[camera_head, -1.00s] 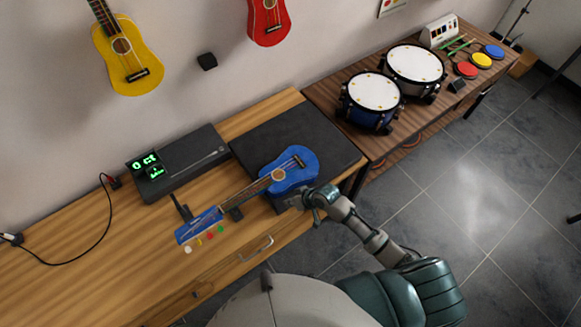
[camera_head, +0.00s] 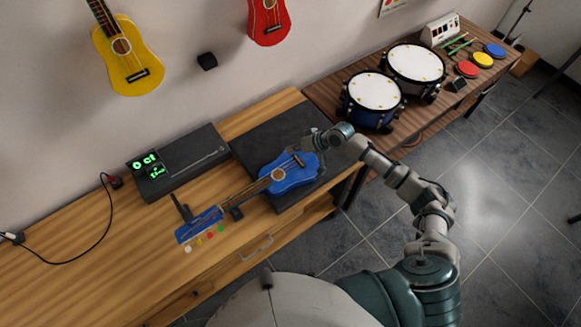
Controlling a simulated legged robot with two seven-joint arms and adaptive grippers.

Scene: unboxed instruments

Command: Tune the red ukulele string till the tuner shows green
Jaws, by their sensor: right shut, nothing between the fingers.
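A blue ukulele (camera_head: 293,178) lies with its body on a black mat (camera_head: 262,134) and its neck pointing to the lower left. Its headstock (camera_head: 199,225) has small white, yellow, red (camera_head: 210,235) and green pegs along the near edge. The strings are too fine to tell apart by colour. A black tuner (camera_head: 185,168) behind the neck has a display (camera_head: 148,164) lit with green signs. My right gripper (camera_head: 303,144) is shut and empty, over the far right end of the ukulele's body; I cannot tell whether it touches. My left gripper is not in view.
Drums (camera_head: 375,90) and coloured pads (camera_head: 481,60) stand on a darker table at the back right. Yellow (camera_head: 130,68) and red (camera_head: 269,22) ukuleles hang on the wall. A black cable (camera_head: 106,225) lies on the left of the wooden table (camera_head: 75,265), which is otherwise mostly clear there.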

